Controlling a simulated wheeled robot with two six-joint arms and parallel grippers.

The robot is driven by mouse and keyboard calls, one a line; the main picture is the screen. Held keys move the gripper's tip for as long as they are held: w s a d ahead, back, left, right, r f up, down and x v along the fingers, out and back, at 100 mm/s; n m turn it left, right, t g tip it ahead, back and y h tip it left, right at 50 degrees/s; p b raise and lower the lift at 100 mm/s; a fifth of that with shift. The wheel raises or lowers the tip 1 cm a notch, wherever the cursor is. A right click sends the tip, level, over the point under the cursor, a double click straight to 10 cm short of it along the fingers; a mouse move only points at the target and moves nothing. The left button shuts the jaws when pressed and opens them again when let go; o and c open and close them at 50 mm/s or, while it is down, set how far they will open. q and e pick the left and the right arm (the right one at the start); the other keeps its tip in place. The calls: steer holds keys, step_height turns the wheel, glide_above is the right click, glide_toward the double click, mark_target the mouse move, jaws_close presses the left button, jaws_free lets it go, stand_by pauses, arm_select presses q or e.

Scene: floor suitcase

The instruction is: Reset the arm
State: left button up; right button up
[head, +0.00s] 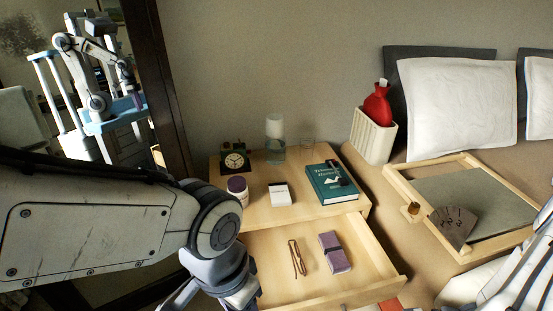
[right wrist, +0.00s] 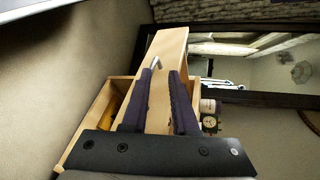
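My left arm comes in from the left of the head view. Its gripper (head: 205,292) hangs low in front of the nightstand, partly cut off by the bottom edge, and its fingertips do not show clearly. My right arm (head: 520,265) shows at the lower right of the head view, with its gripper out of that picture. In the right wrist view my right gripper (right wrist: 162,76) has its two dark fingers apart, with nothing visible held between them. Light wooden furniture (right wrist: 165,45) lies beyond them, with a small silvery piece near the tips.
The nightstand (head: 254,212) has an open drawer (head: 375,285) holding a purple case (head: 334,252) and a brown looped item (head: 297,258). On top are a clock (head: 235,160), jar (head: 237,188), lamp (head: 275,140), white box (head: 280,194) and teal book (head: 332,186). A wooden tray (head: 400,185) lies on the bed.

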steer(key=s+a+r+n+g+h, duration=0.1)
steer(key=s+a+r+n+h, duration=0.1)
steer(key=a+r+n+h, duration=0.6)
steer(key=s+a+r+n+g+h, duration=0.15)
steer(key=a+r+n+h, duration=0.3)
steer(key=a+r, duration=0.7)
step_height(320, 180, up, 26)
steer(key=d+p, duration=0.2)
steer(key=p, duration=2.2)
steer(key=shift+s+d+r+m+p, duration=0.15)
steer(key=shift+d+r+m+p, duration=0.1)
steer(key=shift+m+p, duration=0.1)
steer(key=shift+t+h, duration=0.25)
